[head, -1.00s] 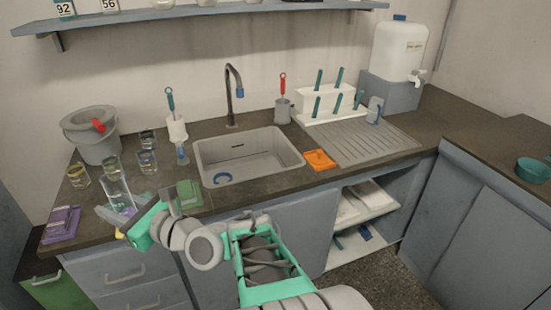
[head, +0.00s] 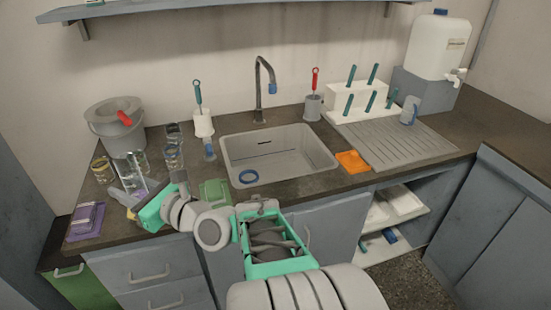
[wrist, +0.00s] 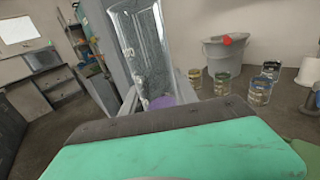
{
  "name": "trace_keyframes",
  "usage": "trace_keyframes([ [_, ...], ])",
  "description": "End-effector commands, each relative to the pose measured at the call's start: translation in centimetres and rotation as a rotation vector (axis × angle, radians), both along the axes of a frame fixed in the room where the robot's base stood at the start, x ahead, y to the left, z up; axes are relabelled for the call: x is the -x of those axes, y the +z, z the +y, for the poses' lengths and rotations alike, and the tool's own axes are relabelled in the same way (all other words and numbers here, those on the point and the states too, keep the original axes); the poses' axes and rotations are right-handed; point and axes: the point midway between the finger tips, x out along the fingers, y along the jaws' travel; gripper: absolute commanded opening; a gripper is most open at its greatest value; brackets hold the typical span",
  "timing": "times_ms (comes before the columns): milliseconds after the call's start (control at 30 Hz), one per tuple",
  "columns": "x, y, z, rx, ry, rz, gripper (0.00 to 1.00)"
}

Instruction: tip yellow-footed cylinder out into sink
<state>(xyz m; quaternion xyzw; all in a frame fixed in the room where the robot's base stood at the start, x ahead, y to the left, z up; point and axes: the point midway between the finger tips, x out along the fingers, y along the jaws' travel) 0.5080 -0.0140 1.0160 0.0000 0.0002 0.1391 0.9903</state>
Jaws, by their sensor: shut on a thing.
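My gripper (head: 138,208) is at the front left of the counter, shut on a clear glass cylinder. The cylinder (wrist: 147,50) rises tilted beyond the fingers in the wrist view. In the head view the clear glass (head: 127,178) shows above the gripper. A small yellow patch (head: 131,214) shows by the fingers, probably the cylinder's foot; the rest of the foot is hidden. Any contents cannot be told.
Several glass beakers (head: 173,157) and a grey bucket (head: 117,130) stand behind my gripper. A tap (head: 259,90) rises behind the sink.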

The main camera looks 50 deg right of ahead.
Motion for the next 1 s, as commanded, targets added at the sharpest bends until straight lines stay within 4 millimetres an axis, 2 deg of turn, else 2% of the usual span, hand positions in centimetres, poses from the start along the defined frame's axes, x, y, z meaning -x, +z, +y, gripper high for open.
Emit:
trace_keyframes([
  [167, -1.9, 0.5, -4.3, -0.001, -0.062, 0.0, 0.0],
  [367, -4.3, 0.7, -10.9, -0.001, -0.151, 0.002, 0.0],
  [500, -5.8, 0.5, -16.8, -0.001, -0.225, 0.003, 0.0],
  [700, -6.8, -0.4, -25.5, -0.002, -0.332, 0.004, 0.0],
  [1000, -6.1, -3.1, -38.4, -0.002, -0.49, 0.003, 0.0],
])
